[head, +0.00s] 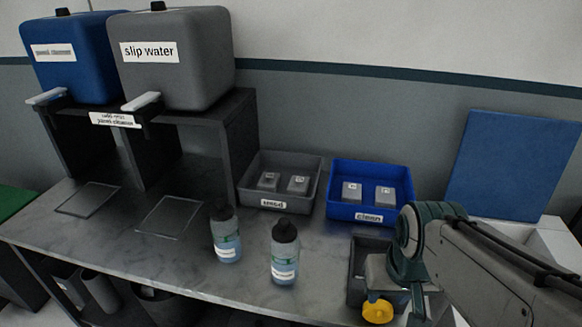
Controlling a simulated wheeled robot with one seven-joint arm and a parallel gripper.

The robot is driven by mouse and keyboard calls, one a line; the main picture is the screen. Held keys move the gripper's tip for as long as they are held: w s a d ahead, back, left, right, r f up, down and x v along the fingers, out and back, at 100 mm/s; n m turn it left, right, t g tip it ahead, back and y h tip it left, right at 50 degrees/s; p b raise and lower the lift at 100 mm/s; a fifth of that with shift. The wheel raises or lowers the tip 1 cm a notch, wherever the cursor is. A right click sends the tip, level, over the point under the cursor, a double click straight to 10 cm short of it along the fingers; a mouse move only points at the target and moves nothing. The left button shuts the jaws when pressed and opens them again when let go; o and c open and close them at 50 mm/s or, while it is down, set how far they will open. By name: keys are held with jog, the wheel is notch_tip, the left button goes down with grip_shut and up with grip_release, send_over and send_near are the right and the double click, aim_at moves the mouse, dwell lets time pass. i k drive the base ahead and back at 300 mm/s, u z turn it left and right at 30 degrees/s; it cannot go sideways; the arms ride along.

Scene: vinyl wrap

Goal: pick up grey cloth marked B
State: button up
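Two small grey folded cloths sit in the blue tray labelled "clean" (369,217): a left one (351,192) and a right one (385,196). Two more grey cloths lie in the grey tray labelled "used" (246,192): a left one (268,181) and a right one (298,185). Each has a small white mark on top, too small to read, so I cannot tell which is B. My arm shows at the lower right, beside and in front of the blue tray. My gripper's fingers cannot be made out; they are hidden or below the frame.
Two bottles with black caps (226,234) (285,252) stand on the counter in front of the grey tray. A dark bin (362,276) and a yellow round part (377,311) are by my arm. Blue and grey tanks stand on a black stand at left.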

aim_at(268, 182)
jog(key=z, duration=1.85)
jog(key=k, duration=1.9)
jog(key=u, duration=1.5)
jog(key=i, duration=1.5)
jog(key=u, duration=0.05)
